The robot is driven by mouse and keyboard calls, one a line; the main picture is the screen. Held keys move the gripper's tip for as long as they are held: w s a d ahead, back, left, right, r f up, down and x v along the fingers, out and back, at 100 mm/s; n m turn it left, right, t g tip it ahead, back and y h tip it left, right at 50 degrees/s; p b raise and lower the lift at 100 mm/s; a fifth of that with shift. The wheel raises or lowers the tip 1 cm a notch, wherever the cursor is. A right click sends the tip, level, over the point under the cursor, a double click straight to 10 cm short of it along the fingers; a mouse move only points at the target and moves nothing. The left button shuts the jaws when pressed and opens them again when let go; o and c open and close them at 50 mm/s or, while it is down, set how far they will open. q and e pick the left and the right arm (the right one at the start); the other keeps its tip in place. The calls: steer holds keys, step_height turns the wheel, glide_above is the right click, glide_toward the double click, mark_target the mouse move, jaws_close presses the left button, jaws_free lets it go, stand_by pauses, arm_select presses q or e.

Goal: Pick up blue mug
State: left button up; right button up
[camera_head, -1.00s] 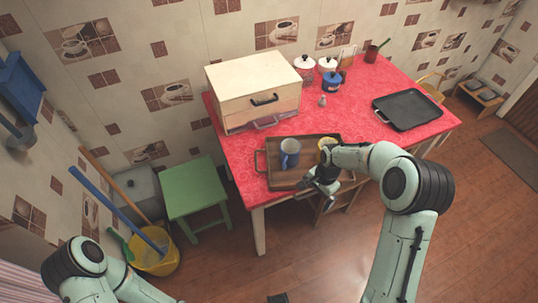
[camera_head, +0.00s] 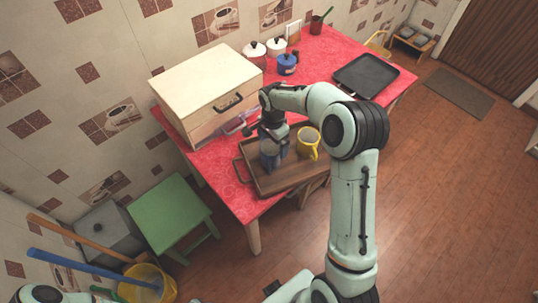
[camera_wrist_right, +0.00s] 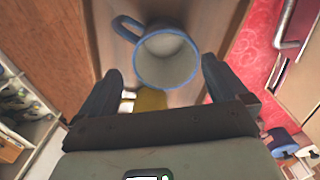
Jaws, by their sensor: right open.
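The blue mug (camera_head: 269,160) stands upright on the brown wooden tray (camera_head: 282,182), partly covered by my right gripper. In the right wrist view the blue mug (camera_wrist_right: 167,57) shows its pale inside, its blue rim and a handle at the upper left. My right gripper (camera_head: 272,138) is open above the mug. In the right wrist view the two fingers of the right gripper (camera_wrist_right: 161,76) are spread to either side of the mug, with gaps between. My left gripper is outside the frames.
A yellow mug (camera_head: 308,142) stands on the tray to the right of the blue mug. A wooden box (camera_head: 206,88) is close behind the tray. Pots (camera_head: 287,64) and a black pan (camera_head: 366,75) are farther back on the red table. A green stool (camera_head: 172,215) stands left.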

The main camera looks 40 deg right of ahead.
steer(key=f, duration=0.8)
steer(key=shift+w+a+f, duration=0.2)
steer(key=shift+w+a, duration=0.15)
steer(key=shift+w, duration=0.05)
steer(key=c, duration=1.1)
steer(key=shift+o, duration=0.2)
steer(key=shift+r, duration=0.1)
